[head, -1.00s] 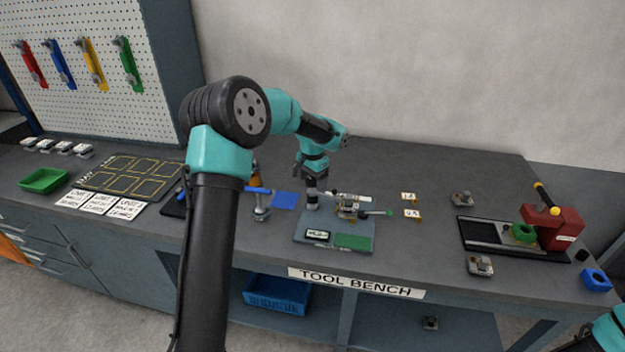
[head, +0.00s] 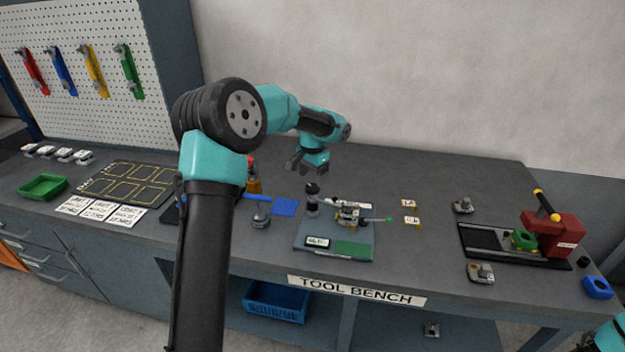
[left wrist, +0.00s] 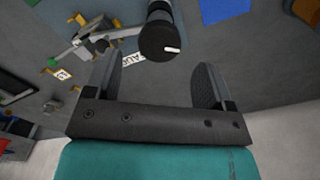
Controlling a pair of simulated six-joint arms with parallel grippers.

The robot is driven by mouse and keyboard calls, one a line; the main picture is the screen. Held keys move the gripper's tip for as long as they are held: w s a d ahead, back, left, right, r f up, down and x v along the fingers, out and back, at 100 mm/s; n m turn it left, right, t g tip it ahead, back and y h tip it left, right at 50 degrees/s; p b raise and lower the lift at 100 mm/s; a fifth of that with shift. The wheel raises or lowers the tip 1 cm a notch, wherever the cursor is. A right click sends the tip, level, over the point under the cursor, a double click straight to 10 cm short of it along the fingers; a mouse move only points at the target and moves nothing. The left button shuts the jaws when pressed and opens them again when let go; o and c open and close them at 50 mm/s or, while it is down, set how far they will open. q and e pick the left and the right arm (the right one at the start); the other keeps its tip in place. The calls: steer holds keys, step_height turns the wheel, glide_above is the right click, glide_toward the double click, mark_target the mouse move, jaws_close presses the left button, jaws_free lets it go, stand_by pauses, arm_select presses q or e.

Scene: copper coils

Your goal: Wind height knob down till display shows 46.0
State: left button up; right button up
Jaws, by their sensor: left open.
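The height gauge stands on a grey base plate (head: 310,228) in the middle of the bench. Its black knob (head: 312,188) tops a short dark post at the plate's back left; in the left wrist view the round knob (left wrist: 160,42) has a white mark and lies beyond the fingertips. The display (head: 317,242) is at the plate's front, its digits too small to read. My left gripper (head: 307,172) is open and empty, above and behind the knob, apart from it. In the left wrist view its two fingers (left wrist: 160,75) stand wide apart. My right gripper is out of view.
A green pad (head: 351,248) and a green-tipped lever (head: 388,220) are on the gauge. A blue square (head: 285,206) and an orange bottle (head: 254,180) are to its left. A red press (head: 555,235) stands at the right. The wall is behind.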

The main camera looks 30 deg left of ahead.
arm_select(q)
steer(key=shift+r, duration=1.25)
steer(key=shift+f, duration=0.1)
